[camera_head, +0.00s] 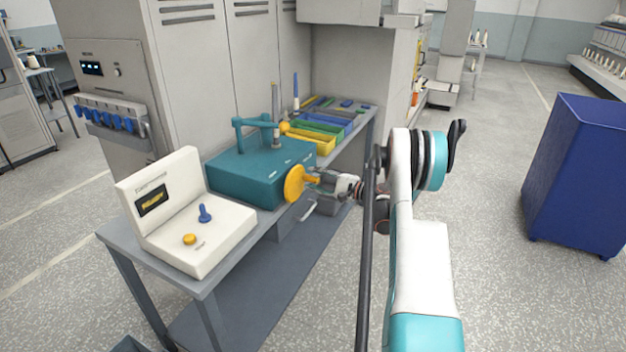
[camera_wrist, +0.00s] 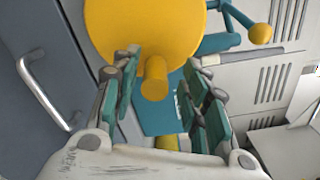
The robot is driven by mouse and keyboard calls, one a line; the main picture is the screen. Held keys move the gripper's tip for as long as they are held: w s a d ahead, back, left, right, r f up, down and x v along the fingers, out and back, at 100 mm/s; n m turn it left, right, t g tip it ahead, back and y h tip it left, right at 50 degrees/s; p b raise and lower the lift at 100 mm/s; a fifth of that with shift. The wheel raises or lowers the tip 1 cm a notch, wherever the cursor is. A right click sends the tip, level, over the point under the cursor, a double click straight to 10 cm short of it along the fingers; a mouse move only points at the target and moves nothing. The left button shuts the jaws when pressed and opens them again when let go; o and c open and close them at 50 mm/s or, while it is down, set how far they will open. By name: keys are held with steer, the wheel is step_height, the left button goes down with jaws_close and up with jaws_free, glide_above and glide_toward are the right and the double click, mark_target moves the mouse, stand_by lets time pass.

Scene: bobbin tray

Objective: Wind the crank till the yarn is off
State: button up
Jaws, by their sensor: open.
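The crank is a yellow disc (camera_head: 294,183) with a yellow handle (camera_head: 312,180) on the front of a teal winder box (camera_head: 262,176). In the wrist view the disc (camera_wrist: 145,30) fills the top and its handle (camera_wrist: 155,78) points toward me. My gripper (camera_head: 318,181) is at the handle; in the wrist view its teal-padded fingers (camera_wrist: 158,90) stand apart on either side of the handle, with gaps visible. A teal arm (camera_head: 253,122) and spindles (camera_head: 276,115) rise from the box. I cannot make out the yarn clearly.
A white console (camera_head: 190,215) with a small display, blue lever and yellow button stands left on the grey bench. Coloured trays (camera_head: 318,135) lie behind the box. A blue cabinet (camera_head: 575,175) stands right; floor between is clear.

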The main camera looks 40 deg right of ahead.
steer(key=v, duration=1.1)
steer(key=w+a+n, duration=0.1)
steer(key=w+n, duration=0.2)
steer(key=n, duration=0.4)
steer(key=w+a+n, duration=0.2)
steer(key=w+n, duration=0.2)
steer(key=n, duration=0.3)
steer(key=w+a+n, duration=0.1)
steer(key=w+n, duration=0.3)
steer(key=n, duration=0.3)
steer(key=shift+a+f, duration=0.2)
steer(key=shift+f, duration=0.2)
jaws_close()
